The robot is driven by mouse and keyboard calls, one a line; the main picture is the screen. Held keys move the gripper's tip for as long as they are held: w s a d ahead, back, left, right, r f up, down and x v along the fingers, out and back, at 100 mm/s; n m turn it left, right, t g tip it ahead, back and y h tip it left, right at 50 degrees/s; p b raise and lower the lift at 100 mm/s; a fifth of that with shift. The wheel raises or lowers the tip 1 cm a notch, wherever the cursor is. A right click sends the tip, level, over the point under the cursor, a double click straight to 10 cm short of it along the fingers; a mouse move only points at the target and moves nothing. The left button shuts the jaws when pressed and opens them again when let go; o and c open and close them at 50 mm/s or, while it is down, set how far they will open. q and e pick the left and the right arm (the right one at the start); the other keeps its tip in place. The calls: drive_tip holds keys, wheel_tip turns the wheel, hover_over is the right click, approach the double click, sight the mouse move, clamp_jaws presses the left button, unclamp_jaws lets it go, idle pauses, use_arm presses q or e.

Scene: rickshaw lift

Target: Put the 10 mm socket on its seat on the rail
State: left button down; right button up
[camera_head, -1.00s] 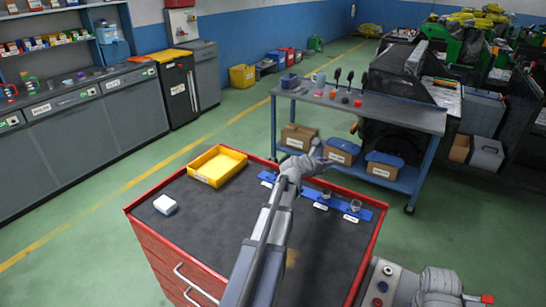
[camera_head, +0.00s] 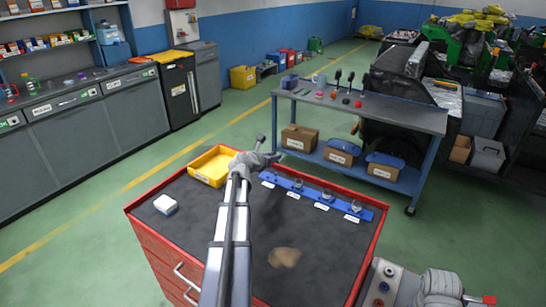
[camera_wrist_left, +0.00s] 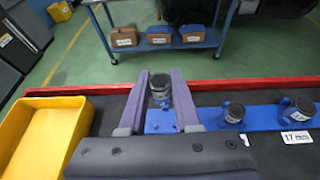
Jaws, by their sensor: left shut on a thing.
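My left gripper (camera_head: 268,158) is at the left end of the blue rail (camera_head: 311,195), beyond the middle of the red cabinet's top. In the left wrist view its fingers (camera_wrist_left: 160,88) are closed around a dark grey metal socket, which I take to be the 10 mm one (camera_wrist_left: 160,92). It looks upright, over the rail's left end; I cannot tell whether it touches the rail. Other sockets stand on the rail to its right, one close by (camera_wrist_left: 235,112) and one further along (camera_wrist_left: 298,106). The size label under the held socket is hidden in the wrist view.
A yellow tray (camera_head: 216,166) lies left of the gripper. A small white-and-blue box (camera_head: 165,204) sits on the cabinet's left side. The dark top (camera_head: 315,240) in front of the rail is mostly clear. A grey workbench (camera_head: 370,108) stands behind.

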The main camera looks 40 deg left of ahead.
use_arm(q)
drive_tip(key=b, duration=0.6)
hover_over(273, 178)
drive_tip(key=shift+f, duration=2.9)
drive_tip(key=shift+d+f+b, duration=0.1)
drive_tip(key=shift+f+b, duration=0.65)
drive_tip(key=shift+f, duration=0.2)
idle(0.4)
drive_tip(key=c, duration=0.5)
unclamp_jaws()
drive_tip(key=shift+c, duration=0.2)
drive_tip(key=shift+o, duration=0.4)
drive_tip(key=o, duration=0.4)
drive_tip(key=shift+r, duration=0.15)
wheel_tip(273, 178, up, 8)
drive_tip(key=p, duration=0.8)
drive_tip(key=shift+s, duration=0.1)
